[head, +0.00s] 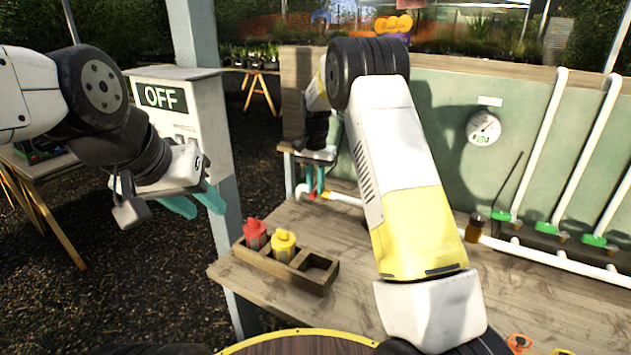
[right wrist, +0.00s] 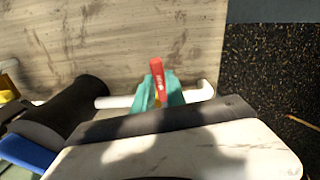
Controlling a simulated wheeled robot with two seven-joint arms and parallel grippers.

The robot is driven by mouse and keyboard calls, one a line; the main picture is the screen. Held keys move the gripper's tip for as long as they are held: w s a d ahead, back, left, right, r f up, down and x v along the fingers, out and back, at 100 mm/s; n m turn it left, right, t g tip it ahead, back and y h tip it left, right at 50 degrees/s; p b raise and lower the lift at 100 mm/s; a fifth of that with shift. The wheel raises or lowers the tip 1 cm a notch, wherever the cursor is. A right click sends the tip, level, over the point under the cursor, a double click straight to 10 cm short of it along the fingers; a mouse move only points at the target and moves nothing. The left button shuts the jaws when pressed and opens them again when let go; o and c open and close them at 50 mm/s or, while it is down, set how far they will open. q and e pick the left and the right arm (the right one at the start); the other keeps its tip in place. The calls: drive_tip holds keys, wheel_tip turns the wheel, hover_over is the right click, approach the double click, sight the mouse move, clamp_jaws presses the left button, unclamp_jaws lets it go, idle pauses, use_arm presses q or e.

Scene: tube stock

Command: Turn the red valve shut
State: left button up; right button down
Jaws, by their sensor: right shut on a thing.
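The red valve handle (right wrist: 157,79) shows in the right wrist view, standing up from a white pipe (right wrist: 116,102) between the teal fingers. My right gripper (right wrist: 160,88) is shut on this handle. In the head view the right gripper (head: 315,182) is low at the far left end of the bench, beyond my own arm. A little red of the valve (head: 329,194) shows beside its fingers there; most of the handle is hidden. My left gripper (head: 195,204) is open and empty, in the air in front of the post.
A grey box with an OFF sign (head: 164,97) is beside the left arm. A gauge (head: 483,128) and white pipes (head: 541,140) are at the right.

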drive_tip(key=shift+w+a+m, duration=0.3)
drive_tip(key=shift+a+m, duration=0.1)
drive_tip(key=shift+m, duration=0.4)
drive_tip(key=c, duration=1.4)
unclamp_jaws()
drive_tip(key=shift+o, duration=0.2)
drive_tip(key=shift+r, duration=0.1)
wheel_tip(320, 180, up, 8)
drive_tip(key=shift+f, duration=0.2)
